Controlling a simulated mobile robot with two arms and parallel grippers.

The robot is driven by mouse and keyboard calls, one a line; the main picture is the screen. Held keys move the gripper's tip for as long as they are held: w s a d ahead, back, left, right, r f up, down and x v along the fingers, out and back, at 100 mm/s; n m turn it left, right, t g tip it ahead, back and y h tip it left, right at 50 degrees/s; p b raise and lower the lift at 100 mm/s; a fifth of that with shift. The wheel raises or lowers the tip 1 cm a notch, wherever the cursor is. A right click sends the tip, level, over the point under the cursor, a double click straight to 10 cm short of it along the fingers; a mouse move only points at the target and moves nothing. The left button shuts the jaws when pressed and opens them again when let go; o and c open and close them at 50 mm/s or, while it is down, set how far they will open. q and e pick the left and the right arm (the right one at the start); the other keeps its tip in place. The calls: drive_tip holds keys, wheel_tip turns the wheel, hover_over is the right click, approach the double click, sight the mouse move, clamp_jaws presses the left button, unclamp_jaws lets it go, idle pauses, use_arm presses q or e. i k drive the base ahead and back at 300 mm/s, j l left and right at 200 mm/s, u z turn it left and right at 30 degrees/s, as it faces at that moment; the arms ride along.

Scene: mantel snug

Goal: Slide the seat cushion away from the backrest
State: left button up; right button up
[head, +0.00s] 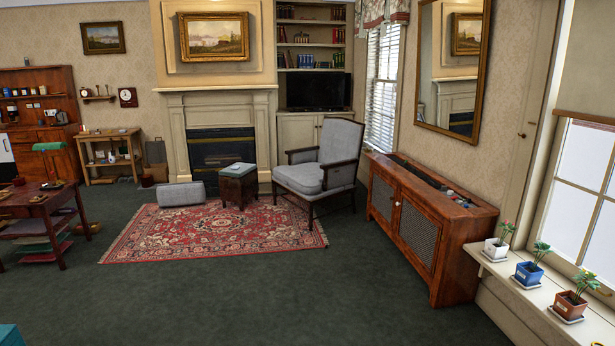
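A grey upholstered armchair (341,150) with a dark wooden frame stands across the room, at the right end of the red rug. Its seat cushion (299,179) lies on the seat, in front of the grey backrest. From this distance I cannot tell whether the cushion touches the backrest. The chair is turned towards the left of the picture. Neither of my grippers is in view.
A red patterned rug (215,240) lies before the fireplace (214,150). A small wooden stool (238,187) and a grey block-shaped cushion (181,194) stand left of the chair. A wooden cabinet (425,230) stands right. Green carpet (250,305) in front is clear.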

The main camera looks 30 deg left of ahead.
sight(306, 178)
drive_tip(key=i+j+u, duration=0.85)
drive_tip(key=i+u, duration=0.45)
drive_tip(key=i, duration=0.2)
drive_tip(key=i+u, duration=0.1)
drive_tip(key=i, duration=2)
drive_tip(key=i+j+z, duration=0.1)
drive_tip(key=i, duration=0.6)
drive_tip(key=i+j, duration=0.1)
drive_tip(key=i, duration=0.6)
drive_tip(key=i+j+z, duration=0.15)
drive_tip(key=i, duration=0.55)
